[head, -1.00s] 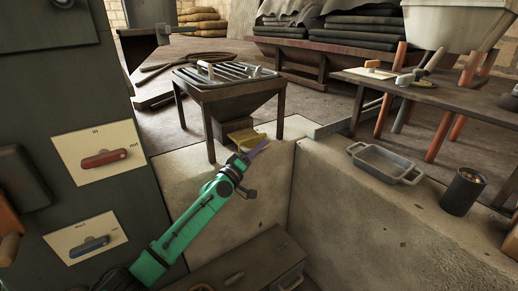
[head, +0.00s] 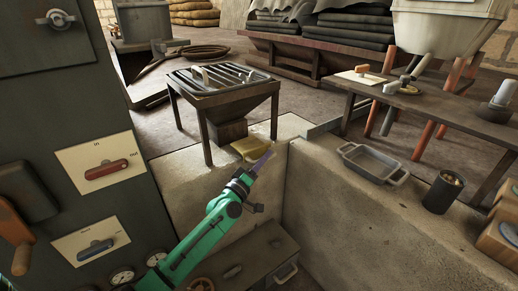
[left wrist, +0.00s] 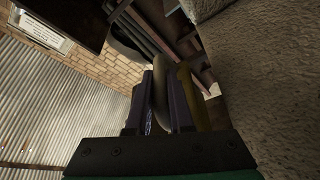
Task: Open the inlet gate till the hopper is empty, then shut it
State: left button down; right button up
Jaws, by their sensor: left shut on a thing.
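The hopper (head: 240,101) is a dark funnel on legs with a grate across its top. Its contents are hidden. A yellow gate plate (head: 248,147) sticks out at the front under its spout (head: 226,130). My left gripper (head: 262,161) has purple fingers and reaches up to the gate from below on the green arm. In the left wrist view its fingers (left wrist: 163,95) are shut on a grey curved piece (left wrist: 157,70), apparently the gate's handle. A yellow strip (left wrist: 187,95) stands just to its right. My right gripper is not in view.
A dark cabinet with a red lever (head: 106,170) and a blue lever (head: 95,248) stands at the left. A grey tray (head: 372,163) and a dark cup (head: 444,190) stand on the concrete wall (head: 345,215) at the right. A bench (head: 440,110) is behind.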

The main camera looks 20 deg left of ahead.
pick_arm(q)
jog(key=shift+s+d+f, duration=0.15)
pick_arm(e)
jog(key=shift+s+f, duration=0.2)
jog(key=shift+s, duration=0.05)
pick_arm(q)
jog(key=c, duration=0.8)
grip_release()
jog(key=shift+s, duration=0.15)
jog(key=v, duration=1.4)
